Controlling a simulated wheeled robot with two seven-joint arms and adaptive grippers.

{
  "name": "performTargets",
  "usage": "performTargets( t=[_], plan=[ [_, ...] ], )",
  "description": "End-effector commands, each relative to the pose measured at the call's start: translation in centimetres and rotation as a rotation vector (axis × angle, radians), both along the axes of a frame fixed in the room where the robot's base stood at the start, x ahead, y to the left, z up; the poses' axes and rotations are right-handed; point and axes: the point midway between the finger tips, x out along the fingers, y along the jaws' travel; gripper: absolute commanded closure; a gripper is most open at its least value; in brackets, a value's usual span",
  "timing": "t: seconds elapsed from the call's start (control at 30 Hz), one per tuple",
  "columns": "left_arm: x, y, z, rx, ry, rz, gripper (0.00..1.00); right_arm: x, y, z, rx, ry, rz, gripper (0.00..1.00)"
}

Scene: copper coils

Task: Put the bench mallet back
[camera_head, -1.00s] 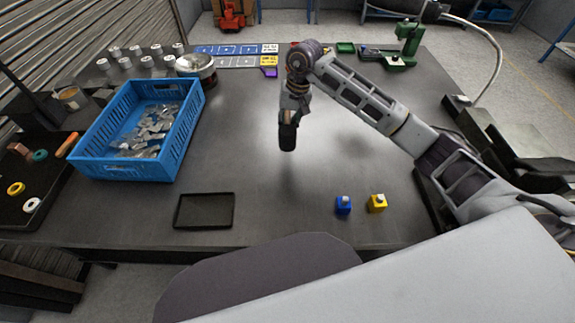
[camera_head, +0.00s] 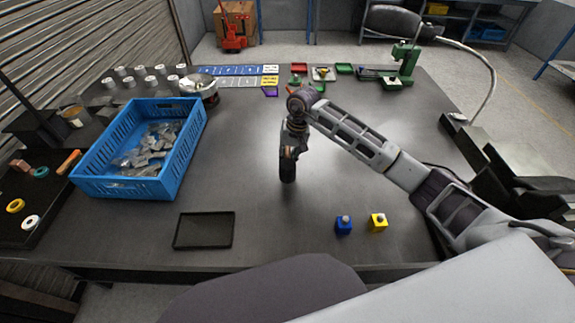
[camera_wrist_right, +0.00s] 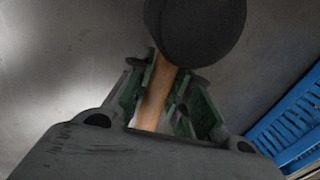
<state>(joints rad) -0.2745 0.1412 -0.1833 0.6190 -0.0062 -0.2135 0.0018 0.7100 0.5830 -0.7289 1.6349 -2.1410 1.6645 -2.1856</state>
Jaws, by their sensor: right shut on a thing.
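The bench mallet shows in the right wrist view as a dark round head (camera_wrist_right: 196,28) on a pale wooden handle (camera_wrist_right: 155,95). My right gripper (camera_wrist_right: 162,90) is shut around the handle, with the head beyond the fingertips. In the head view my right gripper (camera_head: 289,147) hangs down over the middle of the dark bench (camera_head: 385,165). The black mallet head (camera_head: 288,171) is below it, largely hiding the handle. I cannot tell whether the head touches the bench. My left gripper is in neither view.
A blue crate (camera_head: 183,160) of metal parts stands to the left. An empty black tray (camera_head: 204,230) lies at the front. A blue block (camera_head: 343,225) and a yellow block (camera_head: 378,222) sit at front right. A green press (camera_head: 404,65) stands at the back. The bench around the mallet is clear.

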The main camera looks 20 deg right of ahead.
Motion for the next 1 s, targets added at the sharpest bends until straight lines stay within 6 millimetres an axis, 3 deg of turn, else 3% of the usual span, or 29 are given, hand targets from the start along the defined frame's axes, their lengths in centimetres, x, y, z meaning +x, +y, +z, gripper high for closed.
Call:
performTargets(
  t=[0.17,0.53,1.0],
  plan=[
    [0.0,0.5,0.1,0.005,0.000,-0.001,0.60,0.0,0.0,-0.2,0.001,0.000,0.000,1.00],
    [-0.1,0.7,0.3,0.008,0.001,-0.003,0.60,0.0,0.1,-3.3,0.001,0.000,0.000,1.00],
    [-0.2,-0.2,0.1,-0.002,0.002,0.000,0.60,0.0,0.0,-3.8,0.000,-0.001,0.001,1.00]
  ],
)
